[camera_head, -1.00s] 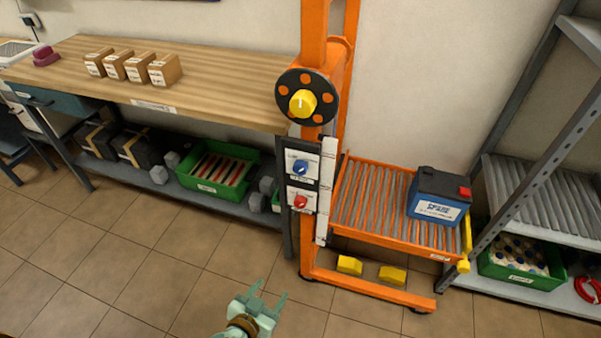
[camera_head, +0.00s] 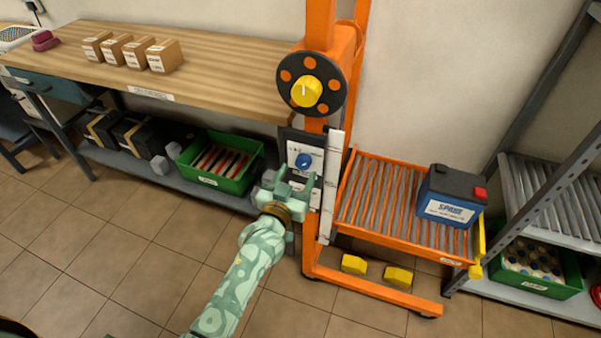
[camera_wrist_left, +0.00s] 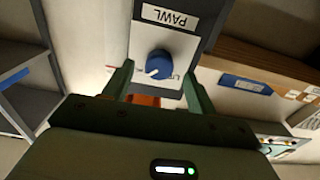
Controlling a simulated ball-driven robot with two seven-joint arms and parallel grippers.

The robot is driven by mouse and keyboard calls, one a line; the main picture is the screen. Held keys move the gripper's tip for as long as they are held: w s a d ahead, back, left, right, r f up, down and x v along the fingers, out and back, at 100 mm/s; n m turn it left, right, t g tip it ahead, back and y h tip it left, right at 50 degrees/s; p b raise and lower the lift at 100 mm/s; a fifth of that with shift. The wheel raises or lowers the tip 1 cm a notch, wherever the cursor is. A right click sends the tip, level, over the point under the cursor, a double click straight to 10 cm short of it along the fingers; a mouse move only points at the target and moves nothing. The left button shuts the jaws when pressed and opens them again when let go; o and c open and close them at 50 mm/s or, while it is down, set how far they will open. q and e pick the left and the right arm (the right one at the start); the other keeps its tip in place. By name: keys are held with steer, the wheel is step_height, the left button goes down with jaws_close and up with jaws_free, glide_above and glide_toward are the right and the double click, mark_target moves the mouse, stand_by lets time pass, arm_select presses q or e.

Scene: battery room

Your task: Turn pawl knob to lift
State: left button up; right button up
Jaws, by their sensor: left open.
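The blue pawl knob (camera_head: 304,160) sits on a white plate on the front of the orange lift's post. In the left wrist view the blue knob (camera_wrist_left: 159,64) shows upside down under a label reading PAWL, its white pointer turned to the lower left. My left gripper (camera_head: 293,177) is open just in front of and a little below the knob in the head view. In the left wrist view its two fingers (camera_wrist_left: 157,82) stand on either side of the knob, apart from it. The red knob below is hidden behind my gripper. My right gripper is not in view.
A yellow-centred handwheel (camera_head: 307,91) is above the knob. A blue battery (camera_head: 449,196) rests on the lift's roller tray (camera_head: 400,240). A wooden workbench (camera_head: 215,70) stands left, with a green crate (camera_head: 232,185) on its lower shelf. A grey rack (camera_head: 540,180) stands right.

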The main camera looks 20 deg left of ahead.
arm_select(q)
steer(key=shift+w, duration=1.15)
steer(key=c, duration=1)
